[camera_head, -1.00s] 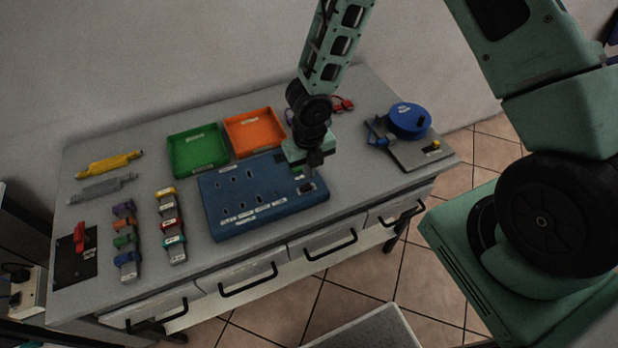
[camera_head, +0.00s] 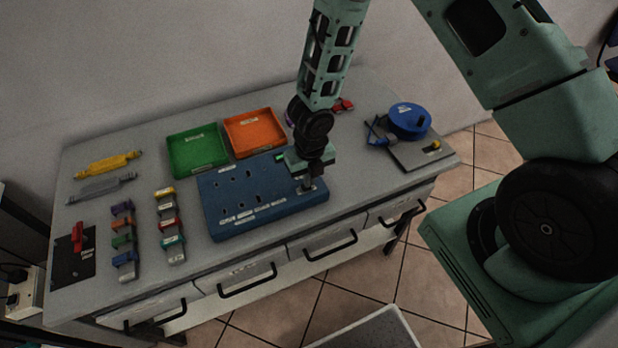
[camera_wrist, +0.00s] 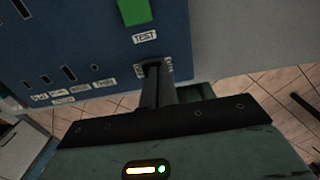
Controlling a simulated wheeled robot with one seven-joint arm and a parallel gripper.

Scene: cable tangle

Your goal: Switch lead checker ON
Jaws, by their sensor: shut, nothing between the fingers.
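The lead checker is a blue panel (camera_head: 222,222) lying on the bench, with several dark slots and white labels. In the wrist view its blue face (camera_wrist: 75,40) shows a green square button (camera_wrist: 138,10) above a TEST label (camera_wrist: 144,37). My gripper (camera_head: 309,184) is over the panel's right end, pointing down. In the wrist view the shut fingers (camera_wrist: 154,70) hold nothing and end just below the TEST label, in front of another label whose middle they cover. The spot under the fingertips is hidden, so I cannot tell whether they touch a switch.
A green tray (camera_head: 198,150) and an orange tray (camera_head: 255,132) stand behind the panel. Coloured clips (camera_head: 124,240) and a red-handled black plate (camera_head: 76,250) are to the left. A blue reel (camera_head: 408,119) on a grey plate stands at the right. Drawer handles line the bench front.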

